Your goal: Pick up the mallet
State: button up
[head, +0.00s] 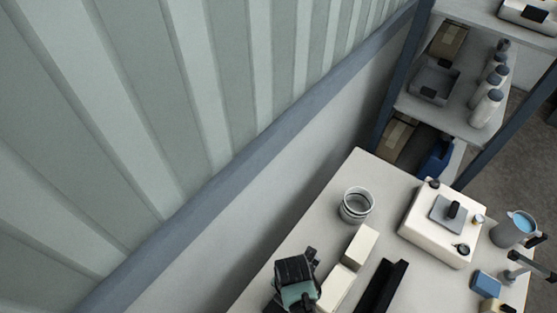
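I cannot clearly make out a mallet in the head view. A dark, blocky object with a teal part (296,290) stands at the near left of the white table (413,277); I cannot tell what it is. A long black bar-shaped object (380,287) lies to its right and runs off the bottom edge. Small grey and black parts (517,262) at the right edge are too small and cut off to identify. My gripper is not recognisable in this view.
A banded pot (356,205) and white blocks (361,245) stand on the table. A white machine (443,223), a grey jug of blue liquid (513,228) and a blue block (486,284) are at right. Shelving (468,122) with bottles stands behind; a corrugated wall (180,90) fills the left.

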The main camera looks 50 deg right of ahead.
grip_shut()
dwell(1.4)
